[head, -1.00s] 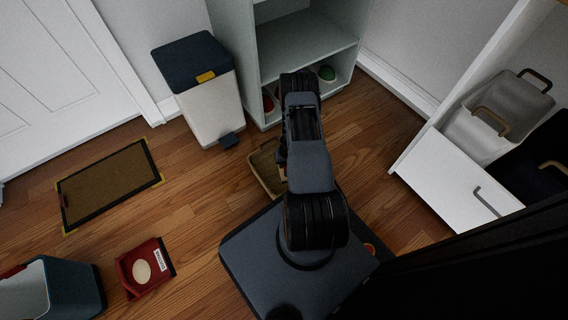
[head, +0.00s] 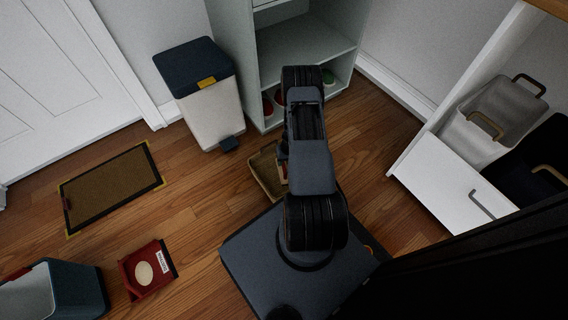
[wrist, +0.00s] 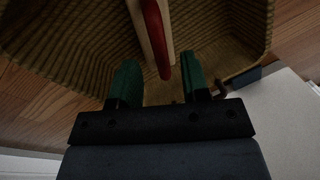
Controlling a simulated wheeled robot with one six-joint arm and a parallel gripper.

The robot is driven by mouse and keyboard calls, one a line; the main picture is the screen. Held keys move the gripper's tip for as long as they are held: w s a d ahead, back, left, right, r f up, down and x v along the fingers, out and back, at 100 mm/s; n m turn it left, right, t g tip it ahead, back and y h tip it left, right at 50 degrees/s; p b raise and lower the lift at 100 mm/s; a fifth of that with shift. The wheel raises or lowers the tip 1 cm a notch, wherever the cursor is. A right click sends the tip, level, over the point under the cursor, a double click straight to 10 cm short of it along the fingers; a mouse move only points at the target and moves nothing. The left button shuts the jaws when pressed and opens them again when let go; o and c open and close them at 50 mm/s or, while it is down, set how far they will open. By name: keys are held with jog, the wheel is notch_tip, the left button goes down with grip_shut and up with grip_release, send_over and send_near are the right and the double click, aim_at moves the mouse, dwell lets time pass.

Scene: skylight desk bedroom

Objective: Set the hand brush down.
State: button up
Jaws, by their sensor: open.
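The hand brush (wrist: 156,30), red with a pale wooden side, shows in the wrist view inside the outline of a woven basket (wrist: 70,42). Its red end lies between my fingers. My gripper (wrist: 160,76) is open, its two green fingertips apart on either side of the brush with gaps showing. I cannot tell whether the brush rests on the basket floor. In the head view the basket (head: 262,178) stands on the floor, partly hidden by my arm, which also hides my gripper.
A pedal bin (head: 205,100) and an open shelf unit (head: 305,48) stand behind the basket. A doormat (head: 112,188), a red dustpan-like tray (head: 148,272) and a blue bin (head: 75,290) are at left. A white drawer unit (head: 450,180) is at right. Wooden floor between is clear.

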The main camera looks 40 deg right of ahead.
jog(key=w+a+r+n+p, duration=0.1)
jog(key=a+r, duration=0.3)
jog(key=r, duration=0.7)
jog(key=w+a+r+n+t, duration=0.1)
jog(key=w+a+r, duration=0.15)
jog(key=r, duration=0.85)
jog(key=a+r+n+p, duration=0.1)
jog(key=a+r, duration=0.3)
jog(key=r, duration=0.7)
jog(key=s+a+r+n+h, duration=0.1)
jog(key=s+a+r+n, duration=0.1)
jog(key=s+a+r, duration=0.8)
jog(key=s+r, duration=0.3)
jog(key=r, duration=0.2)
jog(key=shift+s+t+h, duration=0.2)
jog(key=shift+t+h, duration=0.2)
notch_tip(320, 180, up, 37)
jog(key=t+p, duration=0.1)
jog(key=p, duration=3.4)
jog(key=shift+s+r, duration=0.15)
jog(key=shift+r, duration=0.05)
